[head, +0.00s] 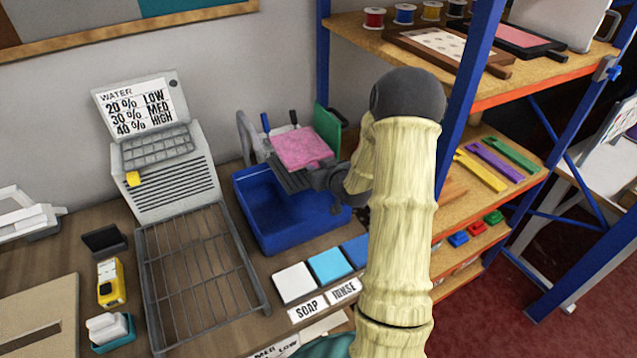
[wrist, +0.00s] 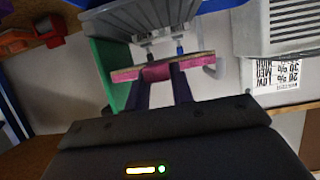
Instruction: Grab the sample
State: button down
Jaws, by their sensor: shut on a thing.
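The pink sample (head: 302,147), a flat square piece, is above the back of the blue basin in the head view. In the wrist view the sample (wrist: 155,70) shows edge-on as a pink strip across my gripper's dark fingers. My gripper (wrist: 165,76) is shut on it. In the head view my pale arm reaches in from the right, and my fingertips cannot be made out clearly.
The blue basin (head: 262,222) is below the sample, with a green panel (head: 329,128) close behind. A wire rack (head: 146,262) and a grey moisture machine (head: 175,178) stand left. White and blue pads (head: 330,264) lie in front. Blue-posted shelving (head: 322,60) limits room at right.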

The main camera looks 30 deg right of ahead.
notch_tip(320, 180, up, 20)
jog(key=p, duration=0.1)
dwell(0.6)
